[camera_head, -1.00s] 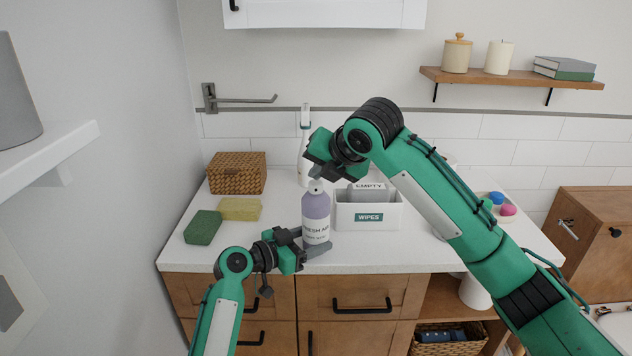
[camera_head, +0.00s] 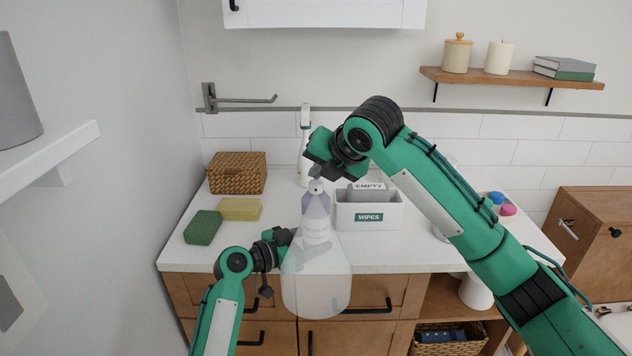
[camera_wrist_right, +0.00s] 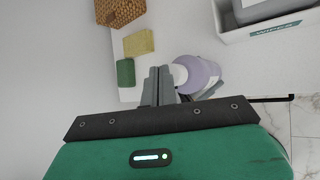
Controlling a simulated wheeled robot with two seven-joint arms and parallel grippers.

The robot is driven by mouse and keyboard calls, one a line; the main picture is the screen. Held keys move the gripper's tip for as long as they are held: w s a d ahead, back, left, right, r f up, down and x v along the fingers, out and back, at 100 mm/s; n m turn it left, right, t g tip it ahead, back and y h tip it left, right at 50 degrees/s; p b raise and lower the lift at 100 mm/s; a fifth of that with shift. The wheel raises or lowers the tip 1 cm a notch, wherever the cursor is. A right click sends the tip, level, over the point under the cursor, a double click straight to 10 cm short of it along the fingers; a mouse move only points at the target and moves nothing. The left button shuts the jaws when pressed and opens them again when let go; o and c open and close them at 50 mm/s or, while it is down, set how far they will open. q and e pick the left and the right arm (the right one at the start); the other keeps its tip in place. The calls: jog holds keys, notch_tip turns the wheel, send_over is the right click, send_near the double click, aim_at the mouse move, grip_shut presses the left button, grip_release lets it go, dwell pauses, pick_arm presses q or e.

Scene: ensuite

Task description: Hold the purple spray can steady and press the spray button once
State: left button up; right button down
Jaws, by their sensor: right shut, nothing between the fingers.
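The purple spray can (camera_head: 316,205) stands upright at the counter's front edge; its white top shows, and its lower body is veiled by mist. A pale, see-through spray plume (camera_head: 316,288) spreads from its top toward the camera. My right gripper (camera_head: 315,173) is shut and empty, its fingertips down at the can's top; whether they touch the button is hard to tell. In the right wrist view the can (camera_wrist_right: 205,72) is beside the shut fingers (camera_wrist_right: 160,76). My left gripper (camera_head: 288,244) is around the can's lower body, its fingers mostly hidden by the mist.
A white wipes box (camera_head: 390,217) stands close to the right of the can. A white bottle (camera_head: 304,150) is behind it. A yellow sponge (camera_head: 240,209), a green sponge (camera_head: 202,227) and a wicker basket (camera_head: 237,172) lie to the left on the white counter (camera_head: 200,260).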

aim_at(319, 184)
jog(key=shift+r, duration=0.45)
jog(key=shift+r, duration=2.5)
pick_arm(q)
jog(key=o, duration=0.8)
jog(key=shift+o, duration=0.2)
